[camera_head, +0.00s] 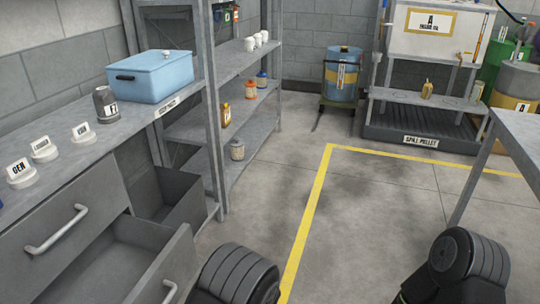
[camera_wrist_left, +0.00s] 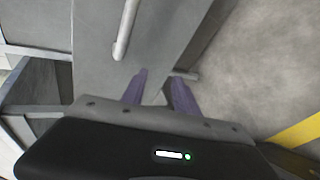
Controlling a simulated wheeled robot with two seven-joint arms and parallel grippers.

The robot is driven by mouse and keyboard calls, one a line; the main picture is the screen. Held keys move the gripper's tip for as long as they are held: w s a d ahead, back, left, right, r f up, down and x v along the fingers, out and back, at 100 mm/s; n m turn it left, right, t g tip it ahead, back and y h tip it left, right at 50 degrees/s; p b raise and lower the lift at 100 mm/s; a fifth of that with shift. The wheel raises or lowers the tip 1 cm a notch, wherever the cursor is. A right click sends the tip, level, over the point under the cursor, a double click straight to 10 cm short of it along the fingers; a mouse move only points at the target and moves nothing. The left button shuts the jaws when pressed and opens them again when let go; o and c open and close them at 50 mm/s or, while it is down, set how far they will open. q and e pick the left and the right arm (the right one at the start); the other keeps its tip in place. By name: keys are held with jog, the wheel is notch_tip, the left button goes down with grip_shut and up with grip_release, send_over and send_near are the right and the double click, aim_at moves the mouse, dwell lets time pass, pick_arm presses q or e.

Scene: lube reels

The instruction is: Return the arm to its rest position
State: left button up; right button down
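My left gripper (camera_wrist_left: 159,75) shows in the left wrist view with its two purple fingers apart and nothing between them. It is above or beside a grey drawer front with a pale bar handle (camera_wrist_left: 126,30); the exact gap is unclear. In the head view, black ribbed parts of my arms show at the bottom, left arm near the drawers and right arm at the lower right. Neither gripper's fingers show in the head view, and my right gripper is out of view.
An open drawer (camera_head: 150,268) juts out beside the grey workbench (camera_head: 90,165), close to my left arm. A metal shelf (camera_head: 245,115) stands beyond it. A grey table (camera_head: 516,130) is at the right. The floor (camera_head: 375,220) between is clear.

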pick_arm(q)
jog(key=s+d+f+n+g+h, duration=0.4)
jog(key=s+d+f+n+h, duration=0.15)
jog(key=s+n, duration=0.35)
jog(key=s+d+f+n+g+h, duration=0.35)
jog(key=s+f+n+h, duration=0.25)
jog(key=s+n, duration=0.3)
jog(key=w+d+n+t+h, duration=0.1)
jog(key=d+n+t+h, duration=0.5)
jog(key=n, duration=0.7)
jog(key=w+d+r+n+t, duration=0.1)
jog(key=w+d+r+n, duration=0.15)
jog(key=w+n, duration=0.45)
notch_tip(320, 180, up, 13)
jog(key=p, duration=1.4)
jog(key=shift+d+m, duration=0.2)
jog(key=shift+m, duration=0.1)
